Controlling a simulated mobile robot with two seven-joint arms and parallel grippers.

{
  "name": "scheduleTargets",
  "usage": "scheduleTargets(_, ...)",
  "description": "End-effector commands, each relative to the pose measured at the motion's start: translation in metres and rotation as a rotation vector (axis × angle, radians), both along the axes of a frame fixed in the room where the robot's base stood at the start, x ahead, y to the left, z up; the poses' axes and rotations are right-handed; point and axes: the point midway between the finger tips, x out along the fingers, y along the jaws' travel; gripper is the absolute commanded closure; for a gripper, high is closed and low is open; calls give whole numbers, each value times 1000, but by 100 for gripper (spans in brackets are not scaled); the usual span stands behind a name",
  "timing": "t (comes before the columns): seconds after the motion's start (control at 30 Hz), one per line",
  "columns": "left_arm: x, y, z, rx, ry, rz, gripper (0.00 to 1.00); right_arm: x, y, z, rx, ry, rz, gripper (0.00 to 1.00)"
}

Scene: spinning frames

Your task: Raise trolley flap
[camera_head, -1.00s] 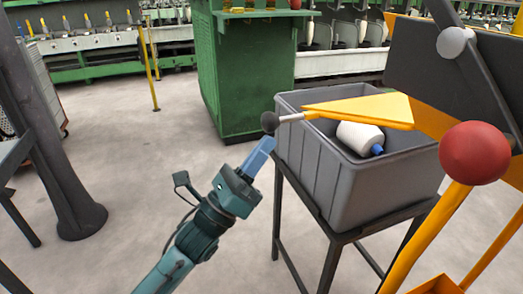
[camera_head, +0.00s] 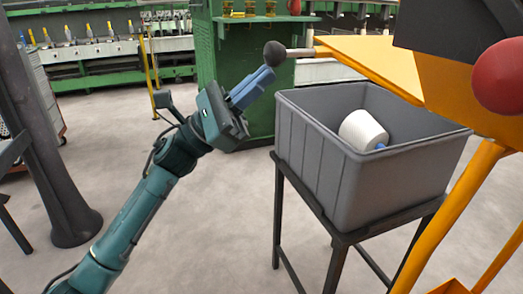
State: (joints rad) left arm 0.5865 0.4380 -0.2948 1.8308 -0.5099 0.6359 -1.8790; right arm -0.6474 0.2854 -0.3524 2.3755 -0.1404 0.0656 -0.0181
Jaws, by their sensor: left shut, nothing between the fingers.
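The yellow trolley flap (camera_head: 372,58) juts in from the right, above the grey bin. A metal rod with a dark round knob (camera_head: 275,53) sticks out from its left end. My left gripper (camera_head: 266,78) is shut and empty, its blue fingers just below the knob. I cannot tell whether the fingertips touch the knob. The yellow trolley frame (camera_head: 455,205) with a red ball (camera_head: 500,77) and a dark panel stands at the right, partly cut off. My right gripper is not in view.
A grey bin (camera_head: 330,165) on a dark stand holds a white bobbin (camera_head: 361,131). A green machine cabinet (camera_head: 228,85) stands behind. A dark post (camera_head: 52,160) is at the left. Open floor lies between the post and the stand.

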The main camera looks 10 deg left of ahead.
Motion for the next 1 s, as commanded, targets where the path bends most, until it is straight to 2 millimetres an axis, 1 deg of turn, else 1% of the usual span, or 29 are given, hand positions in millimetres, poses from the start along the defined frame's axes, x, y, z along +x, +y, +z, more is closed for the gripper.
scheduleTargets(0.03,-2,0,6,24,-48,0,100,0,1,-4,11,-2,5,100)
scheduleTargets(0.23,-7,-4,32,130,-204,0,100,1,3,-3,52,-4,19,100)
scheduleTargets(0.43,-17,-10,56,236,-361,-2,100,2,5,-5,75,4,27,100)
scheduleTargets(0.6,-28,-18,75,326,-494,-3,100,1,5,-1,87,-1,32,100)
scheduleTargets(0.8,-42,-28,92,425,-638,-4,100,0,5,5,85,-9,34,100)
scheduleTargets(1.0,-54,-36,102,504,-754,-3,100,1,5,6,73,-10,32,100)
